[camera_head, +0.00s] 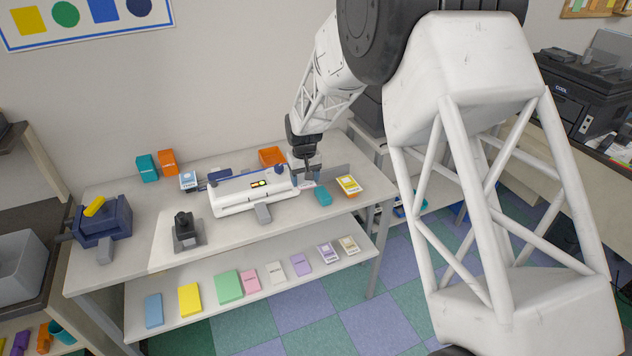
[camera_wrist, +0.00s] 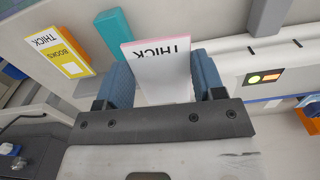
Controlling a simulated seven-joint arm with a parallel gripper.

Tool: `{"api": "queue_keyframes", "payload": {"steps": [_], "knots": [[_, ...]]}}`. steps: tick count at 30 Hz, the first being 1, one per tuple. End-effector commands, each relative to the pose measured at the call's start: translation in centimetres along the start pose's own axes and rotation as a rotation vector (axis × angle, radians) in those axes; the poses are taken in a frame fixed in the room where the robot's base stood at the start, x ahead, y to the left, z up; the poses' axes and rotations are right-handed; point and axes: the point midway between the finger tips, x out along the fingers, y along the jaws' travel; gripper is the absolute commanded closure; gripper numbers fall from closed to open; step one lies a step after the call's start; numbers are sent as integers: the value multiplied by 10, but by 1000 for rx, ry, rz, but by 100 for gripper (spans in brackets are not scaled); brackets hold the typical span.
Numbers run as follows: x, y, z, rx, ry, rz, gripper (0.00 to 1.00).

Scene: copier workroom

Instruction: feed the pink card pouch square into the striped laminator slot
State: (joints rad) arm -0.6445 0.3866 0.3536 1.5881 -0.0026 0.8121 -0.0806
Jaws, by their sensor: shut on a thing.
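My gripper (camera_head: 306,177) is at the right end of the white laminator (camera_head: 232,202), above the table. In the wrist view its two blue fingers (camera_wrist: 164,82) are shut on a white card pouch with pink edges (camera_wrist: 160,72), marked THICK. The pouch stands out past the fingertips and looks roughly square between them. The laminator also shows in the wrist view to the right, with a panel (camera_wrist: 264,78) of green and orange lights. The pouch appears apart from the laminator. I cannot make out the striped slot in either view.
A teal block (camera_head: 323,197) and a yellow-and-white box (camera_head: 348,185) are right of the gripper. An orange tray (camera_head: 272,156) lies behind it. A grey block (camera_head: 263,214) is before the laminator. A black device (camera_head: 185,231) and blue machine (camera_head: 101,222) stand left. Several coloured packs lie on the lower shelf (camera_head: 208,299).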

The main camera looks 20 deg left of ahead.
Motion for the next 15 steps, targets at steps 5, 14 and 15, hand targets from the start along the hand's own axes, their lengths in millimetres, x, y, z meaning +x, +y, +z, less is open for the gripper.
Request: {"api": "queue_keyframes", "payload": {"steps": [5,14,15], "knots": [[-16,-35,-4,26,0,1,60],[-8,-85,12,18,-2,2,60],[-4,-92,17,11,-3,2,60]]}}
